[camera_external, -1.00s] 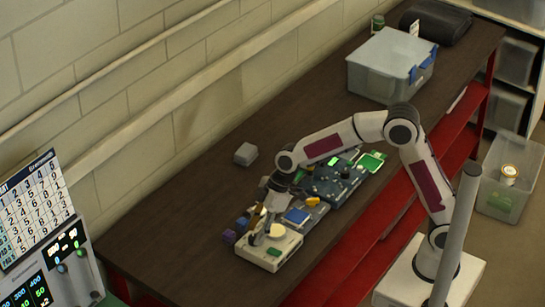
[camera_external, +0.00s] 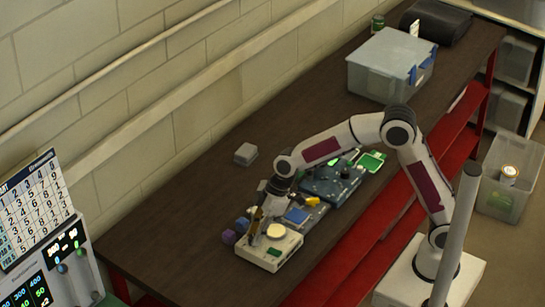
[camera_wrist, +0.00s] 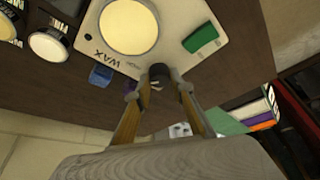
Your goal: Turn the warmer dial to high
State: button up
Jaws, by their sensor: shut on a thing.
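The warmer is a cream box (camera_external: 262,256) at the near end of the workbench. In the wrist view the warmer (camera_wrist: 178,50) carries the word WAX, a round pale-yellow top (camera_wrist: 128,26) and a green rectangle (camera_wrist: 201,37). Its small black dial (camera_wrist: 159,71) is at the edge near the lettering. My gripper (camera_wrist: 159,86) is shut on the dial, one finger on each side. In the external view my gripper (camera_external: 254,231) reaches down at the warmer's left side and hides the dial. I cannot read the dial's setting.
Purple (camera_external: 229,236) and blue (camera_external: 241,223) blocks lie close to the left of the warmer. Blue devices (camera_external: 332,186) stand behind it, under my arm. A grey block (camera_external: 245,154) lies near the wall. A lidded bin (camera_external: 385,70) stands farther back.

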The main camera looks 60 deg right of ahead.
jog(key=shift+m+t+h, duration=0.4)
jog(key=shift+m, duration=1.1)
jog(key=o, duration=1.1)
jog(key=v, duration=1.2)
jog(key=shift+s, duration=0.1)
